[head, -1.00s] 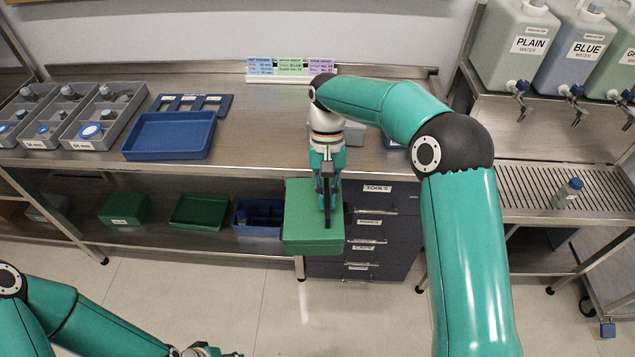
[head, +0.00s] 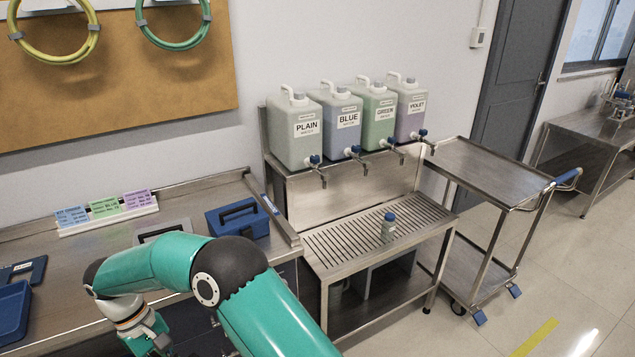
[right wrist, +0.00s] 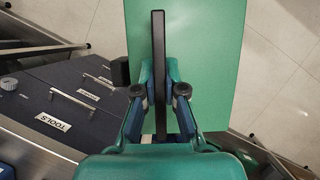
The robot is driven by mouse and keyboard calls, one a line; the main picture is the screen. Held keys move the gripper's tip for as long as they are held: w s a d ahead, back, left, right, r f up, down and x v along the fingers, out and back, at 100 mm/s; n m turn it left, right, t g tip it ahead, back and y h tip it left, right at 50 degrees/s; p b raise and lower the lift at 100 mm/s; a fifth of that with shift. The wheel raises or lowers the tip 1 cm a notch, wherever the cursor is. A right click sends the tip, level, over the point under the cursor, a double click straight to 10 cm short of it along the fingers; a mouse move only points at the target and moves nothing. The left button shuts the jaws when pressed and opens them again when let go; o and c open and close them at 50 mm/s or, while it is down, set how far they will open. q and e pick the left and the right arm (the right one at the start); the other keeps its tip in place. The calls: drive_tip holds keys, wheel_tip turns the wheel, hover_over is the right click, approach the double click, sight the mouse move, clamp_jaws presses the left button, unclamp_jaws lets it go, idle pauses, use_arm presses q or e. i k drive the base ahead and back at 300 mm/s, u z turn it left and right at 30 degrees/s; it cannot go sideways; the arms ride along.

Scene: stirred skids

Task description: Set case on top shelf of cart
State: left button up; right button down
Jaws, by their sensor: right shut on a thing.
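My right gripper (right wrist: 160,92) is shut on the black handle of a green case (right wrist: 215,60), seen from above in the right wrist view. In the head view my right gripper (head: 150,338) is at the lower left, and the case is mostly hidden or cut off there. The steel cart (head: 530,235) stands at the right, beyond the drain stand. Its top shelf (head: 487,170) is flat and empty, with a blue-ended push handle on its right side. The gripper and case are well to the left of the cart. My left gripper is out of view.
Between case and cart is a drain stand (head: 335,262) with a small bottle (head: 388,227) and jugs with taps above. A blue toolbox (head: 238,219) sits on the bench (head: 75,285). Dark drawers (right wrist: 75,90) are beside the case.

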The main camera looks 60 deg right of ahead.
sight(497, 176)
drive_tip(key=u, duration=0.35)
drive_tip(key=k, duration=1.35)
drive_tip(key=z, duration=0.1)
drive_tip(key=i, duration=0.25)
drive_tip(key=z, duration=2.75)
drive_tip(key=i, duration=0.3)
drive_tip(key=z, duration=0.2)
